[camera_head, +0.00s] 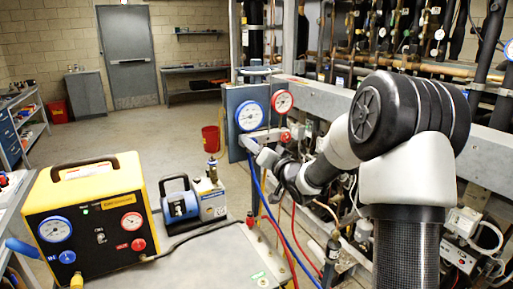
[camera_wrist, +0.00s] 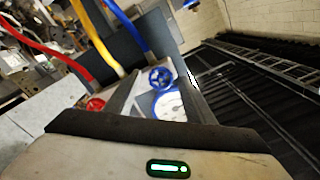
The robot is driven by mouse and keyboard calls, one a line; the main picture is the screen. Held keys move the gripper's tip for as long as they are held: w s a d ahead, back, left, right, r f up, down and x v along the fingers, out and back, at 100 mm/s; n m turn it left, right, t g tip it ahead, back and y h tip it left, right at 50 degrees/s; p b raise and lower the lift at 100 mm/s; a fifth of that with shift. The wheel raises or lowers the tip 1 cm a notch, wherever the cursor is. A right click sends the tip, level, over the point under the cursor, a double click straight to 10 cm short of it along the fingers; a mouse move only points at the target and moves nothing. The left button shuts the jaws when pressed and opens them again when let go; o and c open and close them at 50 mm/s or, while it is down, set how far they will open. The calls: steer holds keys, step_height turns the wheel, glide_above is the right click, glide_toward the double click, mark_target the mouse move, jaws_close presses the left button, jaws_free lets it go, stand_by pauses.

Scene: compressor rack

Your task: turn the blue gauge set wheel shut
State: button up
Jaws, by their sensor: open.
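The blue wheel (camera_wrist: 160,77) of the gauge set shows in the wrist view, between the two fingers of my open gripper (camera_wrist: 157,70). I cannot tell whether either finger touches it. In the head view my gripper (camera_head: 262,153) is just below the blue-rimmed gauge (camera_head: 249,116) and hides the blue wheel. That gauge's pale face also shows in the wrist view (camera_wrist: 170,105). The red wheel (camera_wrist: 95,103) lies outside the left finger; in the head view it (camera_head: 285,137) sits below the red-rimmed gauge (camera_head: 282,101).
Red, yellow and blue hoses (camera_wrist: 128,28) run from the gauge set. A yellow machine (camera_head: 95,220) and a blue pump (camera_head: 192,200) stand on the left. Pipes and a grey rail (camera_head: 325,98) fill the right. Open floor (camera_head: 140,130) lies behind, with a red bucket (camera_head: 211,138).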

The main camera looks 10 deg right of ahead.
steer(key=shift+s, duration=0.1)
steer(key=v, duration=1.7)
steer(key=shift+s, duration=0.15)
